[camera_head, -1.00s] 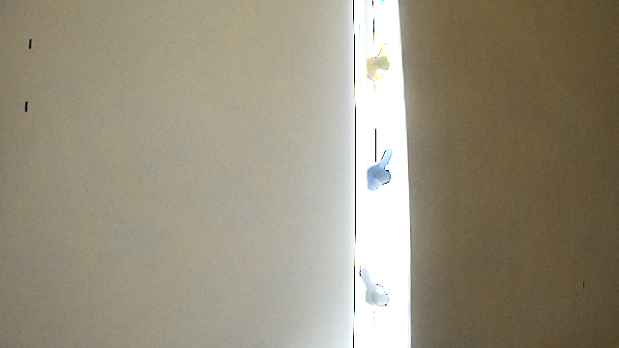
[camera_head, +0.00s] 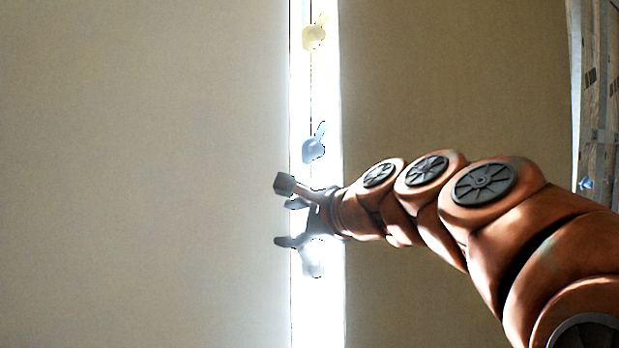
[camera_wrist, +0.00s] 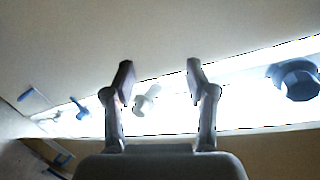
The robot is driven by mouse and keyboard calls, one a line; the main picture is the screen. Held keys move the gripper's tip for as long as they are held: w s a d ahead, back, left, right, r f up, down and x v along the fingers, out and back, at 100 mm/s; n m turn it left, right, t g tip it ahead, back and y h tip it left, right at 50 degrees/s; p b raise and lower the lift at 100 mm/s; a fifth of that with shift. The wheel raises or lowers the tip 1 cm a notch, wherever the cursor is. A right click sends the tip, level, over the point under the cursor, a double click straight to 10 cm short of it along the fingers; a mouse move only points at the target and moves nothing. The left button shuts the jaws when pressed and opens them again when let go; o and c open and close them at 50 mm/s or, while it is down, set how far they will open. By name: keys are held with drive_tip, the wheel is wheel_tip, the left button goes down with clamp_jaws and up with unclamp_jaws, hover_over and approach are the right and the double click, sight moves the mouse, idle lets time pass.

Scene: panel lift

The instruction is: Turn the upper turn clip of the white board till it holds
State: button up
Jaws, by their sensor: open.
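A bright, washed-out strip (camera_head: 318,95) runs upright beside a large pale board (camera_head: 150,170). Three turn clips sit on the strip: a yellowish one at the top (camera_head: 313,34), a bluish one in the middle (camera_head: 314,146) and a pale one low down (camera_head: 313,264). The upper two levers tilt up and right. My gripper (camera_head: 283,213) is open in front of the strip, between the middle and low clips, partly covering the low one. In the wrist view, a pale clip (camera_wrist: 146,100) shows between the open fingers (camera_wrist: 160,78), apparently beyond them. Which clip is the white board's upper one, I cannot tell.
In the wrist view a dark blue knob (camera_wrist: 297,80) is at the right and a blue clip (camera_wrist: 78,108) at the left. A brown panel (camera_head: 450,80) lies right of the strip, and cluttered shelving (camera_head: 597,100) shows at the far right.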

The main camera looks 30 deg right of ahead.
sight(319, 150)
drive_tip(key=s+d+r+m+t+h, duration=0.3)
drive_tip(key=d+r+m, duration=0.4)
drive_tip(key=r, duration=0.5)
drive_tip(key=shift+n, duration=0.6)
drive_tip(key=w, duration=0.3)
drive_tip(key=w+d+p, duration=0.1)
drive_tip(key=w, duration=0.3)
drive_tip(key=shift+w+d, duration=0.15)
drive_tip(key=shift+d, duration=0.05)
clamp_jaws()
